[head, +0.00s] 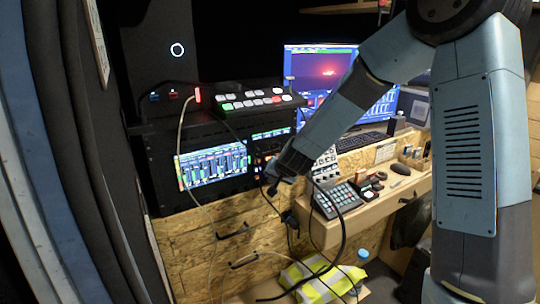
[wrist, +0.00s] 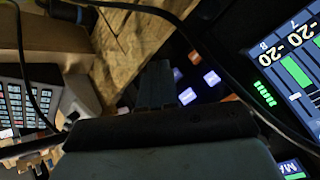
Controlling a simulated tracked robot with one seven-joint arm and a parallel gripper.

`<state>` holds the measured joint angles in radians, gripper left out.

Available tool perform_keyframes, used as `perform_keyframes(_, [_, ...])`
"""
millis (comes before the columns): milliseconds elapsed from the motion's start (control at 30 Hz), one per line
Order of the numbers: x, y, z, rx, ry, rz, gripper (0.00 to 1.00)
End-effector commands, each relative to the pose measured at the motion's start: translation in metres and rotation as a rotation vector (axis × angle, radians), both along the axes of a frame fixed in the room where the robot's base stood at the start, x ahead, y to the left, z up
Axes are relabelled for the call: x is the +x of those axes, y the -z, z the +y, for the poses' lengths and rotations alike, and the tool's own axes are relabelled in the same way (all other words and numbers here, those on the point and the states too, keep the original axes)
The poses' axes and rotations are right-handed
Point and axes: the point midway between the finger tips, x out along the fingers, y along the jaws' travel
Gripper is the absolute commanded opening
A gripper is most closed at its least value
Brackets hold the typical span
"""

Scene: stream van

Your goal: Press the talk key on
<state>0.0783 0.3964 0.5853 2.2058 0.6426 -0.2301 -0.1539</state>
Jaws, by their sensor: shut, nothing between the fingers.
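My gripper (head: 271,183) is at the right end of the rack panel (head: 163,154) in the head view, with its fingers shut and empty. In the wrist view my gripper's fingers (wrist: 157,84) point at a dark panel with several small lit keys. A white lit key (wrist: 211,78) and a bluish-white key (wrist: 187,96) are just right of the fingertips. An orange key (wrist: 229,98) is partly in view. I cannot read a label to tell which is the talk key. I cannot tell whether the fingers touch the panel.
A level-meter screen (head: 212,165) fills part of the rack, left of my gripper. A button switcher (head: 252,102) sits on top. Loose cables (head: 212,225) hang around my gripper. A keypad (head: 338,199) stands on the wooden desk to the right.

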Motion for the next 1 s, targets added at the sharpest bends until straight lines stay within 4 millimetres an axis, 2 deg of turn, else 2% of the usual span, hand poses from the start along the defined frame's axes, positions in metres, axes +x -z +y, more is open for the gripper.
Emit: perform_keyframes(1000, [0.0081,-0.0005,0.0050,0.000,0.001,0.001,0.00])
